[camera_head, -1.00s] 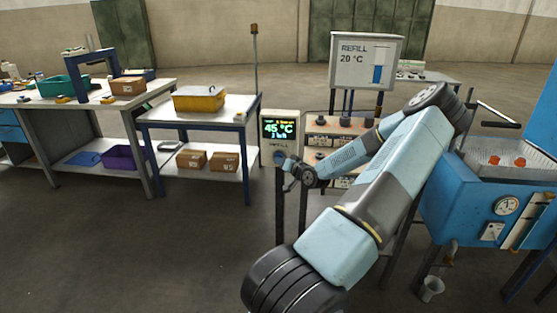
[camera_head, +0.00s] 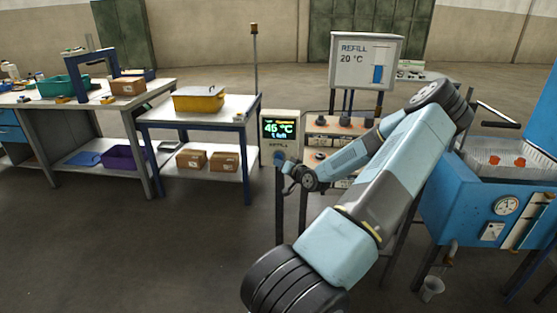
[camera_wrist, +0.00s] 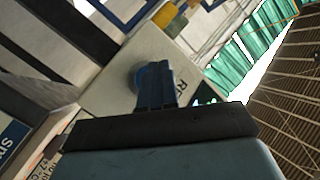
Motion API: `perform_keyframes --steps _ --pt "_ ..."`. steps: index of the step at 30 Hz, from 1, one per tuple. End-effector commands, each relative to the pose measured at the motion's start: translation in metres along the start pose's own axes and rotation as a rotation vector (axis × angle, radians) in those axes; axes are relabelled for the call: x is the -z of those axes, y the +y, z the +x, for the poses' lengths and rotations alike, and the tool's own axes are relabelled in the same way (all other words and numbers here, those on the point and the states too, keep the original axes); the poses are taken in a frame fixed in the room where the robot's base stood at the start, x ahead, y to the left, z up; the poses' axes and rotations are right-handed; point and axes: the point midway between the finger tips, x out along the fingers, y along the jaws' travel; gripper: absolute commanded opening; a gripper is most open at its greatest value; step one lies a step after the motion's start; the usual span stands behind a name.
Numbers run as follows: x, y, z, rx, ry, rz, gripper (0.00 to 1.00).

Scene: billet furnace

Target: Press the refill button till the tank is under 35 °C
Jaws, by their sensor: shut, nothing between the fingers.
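The control box (camera_head: 279,145) stands on a post. Its green display (camera_head: 279,128) reads about 46 °C, though the digits are small. The blue refill button (camera_head: 279,157) is below the display, under the REFILL label. It also shows in the wrist view (camera_wrist: 138,76), partly hidden behind my fingers. My gripper (camera_head: 286,166) is shut and empty, its tips right at the button. In the wrist view the shut fingers (camera_wrist: 154,84) overlap the button's face; I cannot tell whether they press it. The refill sign (camera_head: 365,62) reads 20 °C beside a blue level bar.
A rack with dark knobs (camera_head: 345,122) stands behind my forearm. A blue tank (camera_head: 480,200) with a gauge is at the right, a small cup (camera_head: 431,288) below it. A table with a yellow box (camera_head: 199,99) is left of the control box. The floor at front left is clear.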

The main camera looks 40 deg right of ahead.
Motion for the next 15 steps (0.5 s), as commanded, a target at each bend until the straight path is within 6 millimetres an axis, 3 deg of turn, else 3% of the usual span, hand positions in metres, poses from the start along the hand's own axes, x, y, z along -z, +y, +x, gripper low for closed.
perform_keyframes --steps 15 --pt "-0.019 -0.019 -0.026 0.001 -0.001 0.000 0.00"
